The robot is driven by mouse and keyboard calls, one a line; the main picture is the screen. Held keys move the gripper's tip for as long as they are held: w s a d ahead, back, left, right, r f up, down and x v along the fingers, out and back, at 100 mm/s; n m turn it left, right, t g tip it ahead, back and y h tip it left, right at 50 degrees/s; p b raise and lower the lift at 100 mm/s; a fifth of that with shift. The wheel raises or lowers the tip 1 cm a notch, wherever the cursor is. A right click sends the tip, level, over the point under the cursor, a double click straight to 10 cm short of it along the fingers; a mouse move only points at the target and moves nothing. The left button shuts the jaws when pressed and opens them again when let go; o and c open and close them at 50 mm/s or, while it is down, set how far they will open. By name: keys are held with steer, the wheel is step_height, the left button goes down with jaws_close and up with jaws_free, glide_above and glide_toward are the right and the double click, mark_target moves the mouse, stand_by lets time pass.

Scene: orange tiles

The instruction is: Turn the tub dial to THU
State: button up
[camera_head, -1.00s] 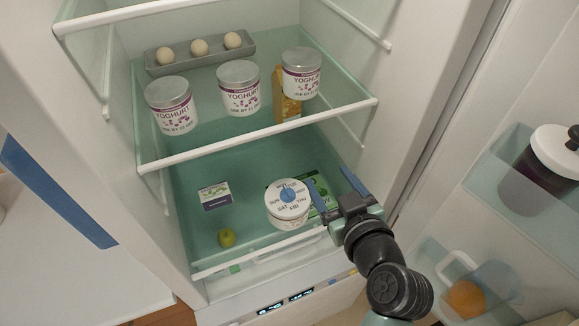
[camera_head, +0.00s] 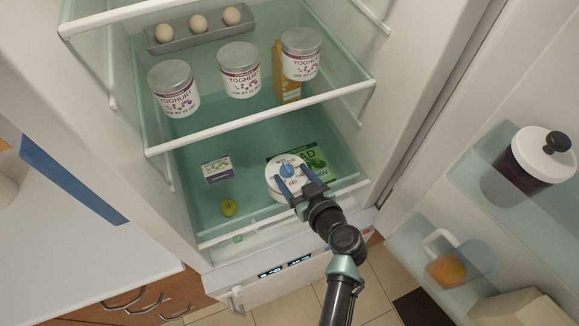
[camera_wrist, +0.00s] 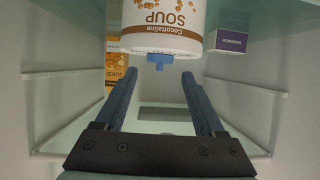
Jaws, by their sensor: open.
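The white tub (camera_head: 271,178) with the blue dial knob (camera_head: 287,170) stands on the fridge's lower shelf. Day names ring its lid; they are too small to read surely, so the dial's setting is unclear. My gripper (camera_head: 301,186) is at the lid's near right side and partly covers it. In the wrist view, my open gripper (camera_wrist: 160,78) has one finger on each side, with the blue knob (camera_wrist: 160,60) just beyond and between the fingertips. The tub (camera_wrist: 160,25) there reads "Cocottaline SOUP". No contact shows.
The upper shelf's front rail (camera_head: 260,117) runs above, bearing yoghurt tubs (camera_head: 240,70) and a juice carton (camera_head: 287,85). The open door is at right.

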mark_target(287, 169)
steer(key=shift+x, duration=1.45)
steer(key=shift+d, duration=0.1)
jaws_close()
